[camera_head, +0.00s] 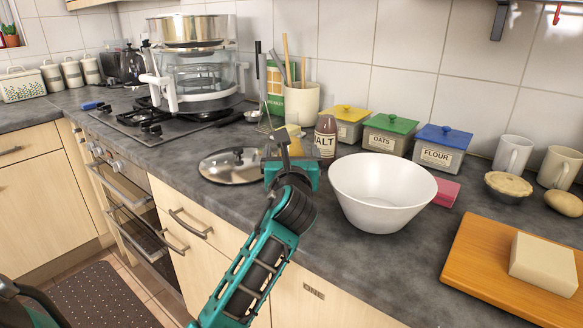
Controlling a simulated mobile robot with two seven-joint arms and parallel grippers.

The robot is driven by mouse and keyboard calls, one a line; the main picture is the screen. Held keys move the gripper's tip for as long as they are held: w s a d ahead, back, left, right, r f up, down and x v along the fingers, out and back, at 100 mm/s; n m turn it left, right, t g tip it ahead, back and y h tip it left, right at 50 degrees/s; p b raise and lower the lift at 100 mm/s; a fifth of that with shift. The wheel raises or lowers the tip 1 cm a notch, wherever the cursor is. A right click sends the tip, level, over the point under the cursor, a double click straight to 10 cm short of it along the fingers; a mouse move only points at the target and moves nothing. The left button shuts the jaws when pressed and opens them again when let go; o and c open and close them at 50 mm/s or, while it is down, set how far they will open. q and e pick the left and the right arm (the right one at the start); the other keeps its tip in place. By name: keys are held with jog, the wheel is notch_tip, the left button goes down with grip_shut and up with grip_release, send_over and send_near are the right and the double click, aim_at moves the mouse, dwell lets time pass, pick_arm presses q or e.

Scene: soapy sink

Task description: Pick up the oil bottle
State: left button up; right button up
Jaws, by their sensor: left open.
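My left gripper (283,147) is above the worktop near the middle of the view, its arm coming up from the bottom. Its jaws are open and its teal body faces away from me. A pale yellow thing (293,131) shows just behind its fingers. It may be the oil bottle, but most of it is hidden and I cannot tell for sure. I cannot tell whether the fingers touch it. My right gripper is not in view.
A brown salt jar (325,140) stands close to the right of the gripper, with a white bowl (382,190) in front. A glass lid (233,166) lies to the left. A utensil pot (301,103) and lidded tins (386,133) stand behind. The front worktop strip is clear.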

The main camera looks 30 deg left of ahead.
pick_arm(q)
jog(key=shift+x, duration=0.85)
jog(key=shift+c, duration=0.2)
jog(key=c, duration=1.2)
